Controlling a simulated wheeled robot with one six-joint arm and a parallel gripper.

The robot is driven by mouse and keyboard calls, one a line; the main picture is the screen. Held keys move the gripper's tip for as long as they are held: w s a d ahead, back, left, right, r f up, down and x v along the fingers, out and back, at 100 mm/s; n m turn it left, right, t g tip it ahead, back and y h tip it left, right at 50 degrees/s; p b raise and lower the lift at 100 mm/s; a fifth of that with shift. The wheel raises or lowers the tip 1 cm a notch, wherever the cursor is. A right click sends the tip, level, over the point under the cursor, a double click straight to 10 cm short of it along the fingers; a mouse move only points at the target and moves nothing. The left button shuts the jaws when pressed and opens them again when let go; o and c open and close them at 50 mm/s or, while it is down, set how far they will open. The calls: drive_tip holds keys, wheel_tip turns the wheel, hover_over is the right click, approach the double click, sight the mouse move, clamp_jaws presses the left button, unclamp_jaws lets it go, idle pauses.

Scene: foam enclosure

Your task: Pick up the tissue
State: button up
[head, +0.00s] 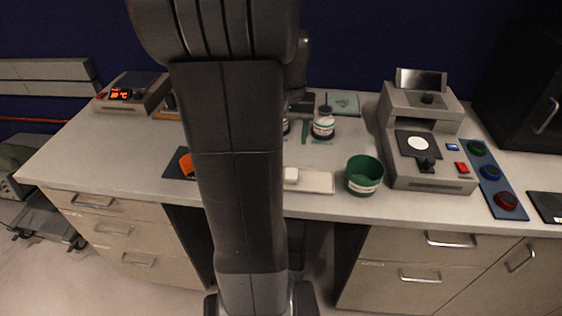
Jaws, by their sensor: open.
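A small white piece (291,175), which may be the tissue, lies at the left of a flat cream tray (317,182) near the bench's front edge. It is too small to tell for certain, and my arm partly covers that area. My arm fills the middle of the head view and hides part of the bench. My gripper's fingers cannot be made out; they seem hidden behind my arm.
A green pot (364,175) stands right of the tray. A grey instrument (425,140) stands on the right, a heater with a red display (130,95) on the left. Drawers (125,230) are below the bench.

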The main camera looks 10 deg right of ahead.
drive_tip(key=f, duration=0.7)
drive_tip(key=shift+s+f, duration=0.15)
drive_tip(key=shift+s, duration=0.05)
drive_tip(key=f, duration=0.2)
drive_tip(key=d+f, duration=0.1)
drive_tip(key=f, duration=0.1)
drive_tip(key=shift+s+f+p, duration=0.1)
drive_tip(key=shift+f+p, duration=0.05)
drive_tip(key=shift+p, duration=0.15)
drive_tip(key=shift+a+f, duration=0.1)
drive_tip(key=shift+f, duration=0.55)
drive_tip(key=shift+c, duration=0.5)
drive_tip(key=c, duration=1)
